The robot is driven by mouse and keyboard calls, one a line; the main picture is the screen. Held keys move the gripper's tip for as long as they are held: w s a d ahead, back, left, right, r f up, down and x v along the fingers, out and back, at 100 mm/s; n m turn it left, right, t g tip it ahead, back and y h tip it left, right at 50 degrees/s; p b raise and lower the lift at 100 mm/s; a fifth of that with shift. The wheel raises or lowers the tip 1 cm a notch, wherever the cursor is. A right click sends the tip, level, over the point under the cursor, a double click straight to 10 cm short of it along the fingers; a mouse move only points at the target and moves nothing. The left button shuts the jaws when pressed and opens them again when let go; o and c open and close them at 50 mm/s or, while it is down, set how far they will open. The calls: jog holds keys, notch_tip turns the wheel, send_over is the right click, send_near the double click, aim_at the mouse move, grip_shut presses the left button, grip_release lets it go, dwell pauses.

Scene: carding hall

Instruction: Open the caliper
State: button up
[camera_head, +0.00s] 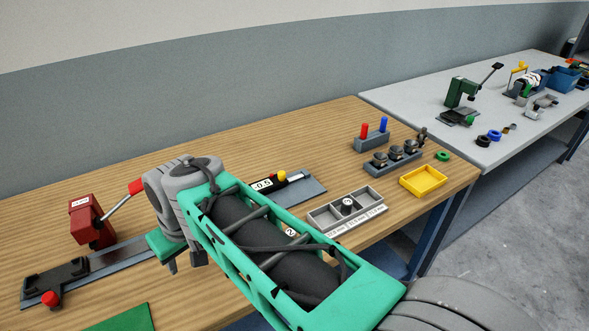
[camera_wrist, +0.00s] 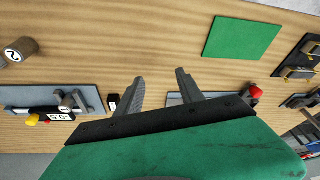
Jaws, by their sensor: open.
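The caliper lies on a blue-grey plate. In the head view its display (camera_head: 262,185) reads like "0.0", with a yellow knob (camera_head: 282,175) beside it; my arm hides its left part. In the wrist view the caliper display (camera_wrist: 59,117) is at the left, near the yellow knob (camera_wrist: 32,119), and grey jaw-like pieces (camera_wrist: 70,100) stand beside it. My gripper (camera_wrist: 160,77) is open, with nothing between its fingers. It is over bare wood, to the side of the caliper and apart from it. Its hand also shows in the head view (camera_head: 184,262).
A red box with a lever (camera_head: 91,221) and a rail fixture with a red knob (camera_head: 48,299) stand left. A green mat (camera_head: 122,318) lies in front. A numbered cylinder (camera_wrist: 19,49), a grey tray (camera_head: 362,216) and a yellow tray (camera_head: 424,181) are to the caliper's right.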

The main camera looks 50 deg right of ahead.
jog(key=w+d+r+b, duration=0.1)
jog(key=w+d, duration=0.4)
jog(key=d, duration=0.1)
jog(key=t+b, duration=0.1)
jog(key=b, duration=0.4)
send_near(282, 173)
jog(key=f, duration=0.2)
jog(key=shift+h, duration=0.3)
jog(key=x, duration=0.2)
jog(key=b+x, duration=0.1)
jog(key=x, duration=0.1)
jog(key=b+x, duration=0.1)
jog(key=x, duration=0.1)
jog(key=shift+w+a+f, duration=0.25)
jog(key=shift+w, duration=0.2)
jog(key=shift+w+f, duration=0.15)
jog(key=shift+f, duration=0.1)
grip_shut()
